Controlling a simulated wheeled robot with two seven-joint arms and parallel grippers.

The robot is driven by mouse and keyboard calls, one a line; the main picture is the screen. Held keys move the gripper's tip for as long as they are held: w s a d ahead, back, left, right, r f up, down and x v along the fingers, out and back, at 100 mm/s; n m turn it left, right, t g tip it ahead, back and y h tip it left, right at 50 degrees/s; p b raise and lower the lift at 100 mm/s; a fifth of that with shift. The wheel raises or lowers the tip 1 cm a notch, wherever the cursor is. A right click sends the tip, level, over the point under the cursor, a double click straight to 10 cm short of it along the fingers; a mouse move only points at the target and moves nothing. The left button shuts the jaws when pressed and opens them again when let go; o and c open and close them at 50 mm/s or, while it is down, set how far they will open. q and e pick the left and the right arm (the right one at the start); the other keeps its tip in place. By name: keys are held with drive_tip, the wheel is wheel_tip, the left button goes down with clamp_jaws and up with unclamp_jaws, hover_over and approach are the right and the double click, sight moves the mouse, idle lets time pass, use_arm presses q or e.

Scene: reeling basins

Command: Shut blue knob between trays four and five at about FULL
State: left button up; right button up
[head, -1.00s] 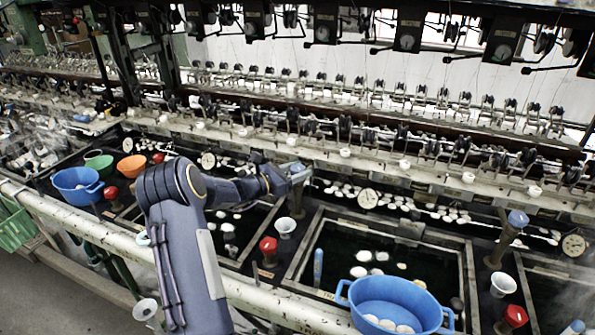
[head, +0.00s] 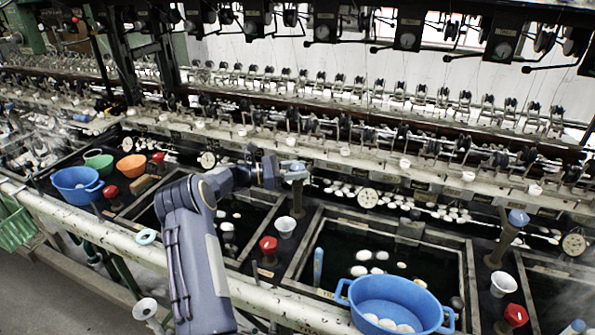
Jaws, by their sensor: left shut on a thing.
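My left arm reaches in from the lower left. My left gripper (head: 286,171) is shut on the blue knob (head: 295,168) on top of a brown post (head: 298,197). The post stands between two dark water trays, behind a white cup. The jaws hide most of this knob, so its setting cannot be read. A second blue knob (head: 518,217) tops a post farther right, and nothing touches it. My right gripper is not in view.
A red knob (head: 268,244) and a white cup (head: 285,227) stand in front of the held post. A blue basin (head: 395,303) sits at the front of the right-hand tray (head: 330,212). A round dial (head: 367,198) and white cocoons lie behind. Reeling machinery spans the back.

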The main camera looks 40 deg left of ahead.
use_arm(q)
drive_tip(key=shift+m+g+h, duration=1.2)
drive_tip(key=shift+g+h, duration=0.1)
drive_tip(key=shift+g, duration=0.1)
drive_tip(key=shift+m+g+h+b, duration=0.3)
drive_tip(key=shift+m+g+h, duration=0.1)
drive_tip(key=shift+m+g, duration=0.15)
drive_tip(key=o, duration=1)
drive_tip(key=shift+c, duration=0.2)
